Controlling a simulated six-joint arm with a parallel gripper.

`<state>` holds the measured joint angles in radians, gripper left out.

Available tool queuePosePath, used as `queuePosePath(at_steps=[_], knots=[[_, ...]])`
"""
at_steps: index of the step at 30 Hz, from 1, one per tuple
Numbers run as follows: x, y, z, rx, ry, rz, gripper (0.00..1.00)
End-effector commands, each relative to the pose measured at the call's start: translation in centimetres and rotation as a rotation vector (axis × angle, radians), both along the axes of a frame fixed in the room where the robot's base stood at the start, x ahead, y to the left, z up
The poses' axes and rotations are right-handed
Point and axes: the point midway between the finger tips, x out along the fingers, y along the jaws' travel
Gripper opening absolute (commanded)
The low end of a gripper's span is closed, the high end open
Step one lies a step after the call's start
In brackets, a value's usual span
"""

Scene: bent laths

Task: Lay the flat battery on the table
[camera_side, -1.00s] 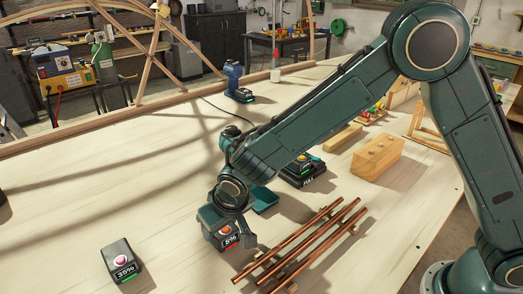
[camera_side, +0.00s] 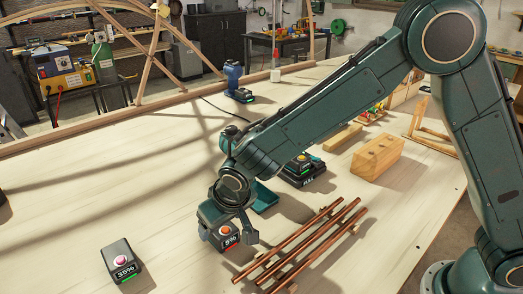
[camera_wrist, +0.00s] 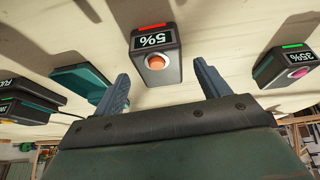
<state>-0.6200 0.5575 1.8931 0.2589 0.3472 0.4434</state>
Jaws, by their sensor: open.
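A dark battery (camera_side: 216,237) marked 5%, with an orange button and a red light strip, is flat on the table (camera_side: 70,215) at my gripper. It also shows in the wrist view (camera_wrist: 169,64), beyond and between the fingers. My gripper (camera_side: 232,218) is just above it with the fingers apart; it shows open in the wrist view (camera_wrist: 164,87). I see no finger gripping the battery. In the side view my wrist hides part of its top.
A 35% battery (camera_side: 117,256) lies at the front left. Copper rods (camera_side: 305,245) lie to the right of my gripper. Behind it are a teal holder (camera_side: 265,197), a FULL battery (camera_side: 305,168) and a wooden block (camera_side: 377,158). The table at left is mostly clear.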

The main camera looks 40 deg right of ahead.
Motion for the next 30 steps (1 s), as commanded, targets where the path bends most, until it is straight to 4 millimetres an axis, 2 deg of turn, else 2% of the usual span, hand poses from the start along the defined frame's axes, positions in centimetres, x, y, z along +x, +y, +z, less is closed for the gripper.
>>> queuePosePath(at_steps=[18,24,30], knots=[[-3.5,0.2,8.0,0.002,-0.002,0.002,0.75],[-4.0,0.1,9.3,0.001,-0.001,0.001,0.75],[-4.2,0.1,9.6,0.0,0.001,0.001,0.75]])
